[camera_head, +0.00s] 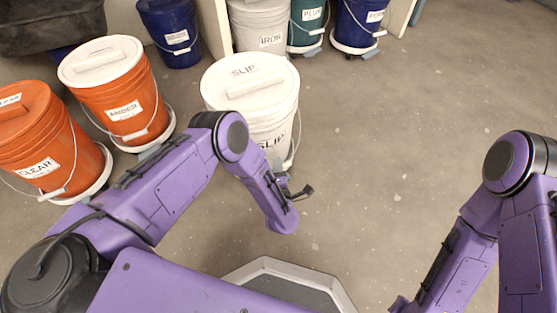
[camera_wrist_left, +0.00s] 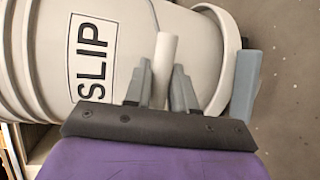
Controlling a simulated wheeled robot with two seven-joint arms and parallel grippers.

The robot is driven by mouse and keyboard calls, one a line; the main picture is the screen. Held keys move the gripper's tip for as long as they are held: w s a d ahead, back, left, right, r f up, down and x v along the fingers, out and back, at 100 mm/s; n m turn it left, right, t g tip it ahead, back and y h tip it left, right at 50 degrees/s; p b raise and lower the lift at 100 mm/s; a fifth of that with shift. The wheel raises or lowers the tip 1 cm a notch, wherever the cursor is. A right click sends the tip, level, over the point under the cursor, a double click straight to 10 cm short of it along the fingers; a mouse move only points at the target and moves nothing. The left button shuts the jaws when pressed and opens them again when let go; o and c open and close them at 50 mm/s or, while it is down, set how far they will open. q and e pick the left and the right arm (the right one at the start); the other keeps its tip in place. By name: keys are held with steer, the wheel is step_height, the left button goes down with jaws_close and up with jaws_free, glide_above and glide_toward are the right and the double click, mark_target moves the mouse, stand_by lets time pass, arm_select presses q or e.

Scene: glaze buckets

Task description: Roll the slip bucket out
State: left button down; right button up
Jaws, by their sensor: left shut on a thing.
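The slip bucket (camera_head: 255,95) is white, with a lidded top and SLIP labels. In the head view my left forearm hides part of the bucket's lower side and most of the gripper. My right arm shows at the lower right, but its fingers are out of view.
The orange amber bucket (camera_head: 112,90) and orange clear bucket (camera_head: 40,140) stand at left on white dollies. A blue bucket (camera_head: 170,30), the iron bucket (camera_head: 262,22), a teal bucket (camera_head: 308,22) and another blue bucket (camera_head: 358,22) stand behind. The floor (camera_head: 420,110) to the right is clear.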

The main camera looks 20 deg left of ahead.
arm_select(q)
steer(key=shift+s+d, duration=0.15)
steer(key=shift+d, duration=0.05)
arm_select(e)
steer(key=shift+d+r, duration=0.1)
arm_select(q)
steer(key=c, duration=1)
jaws_free()
steer(key=shift+c, duration=0.2)
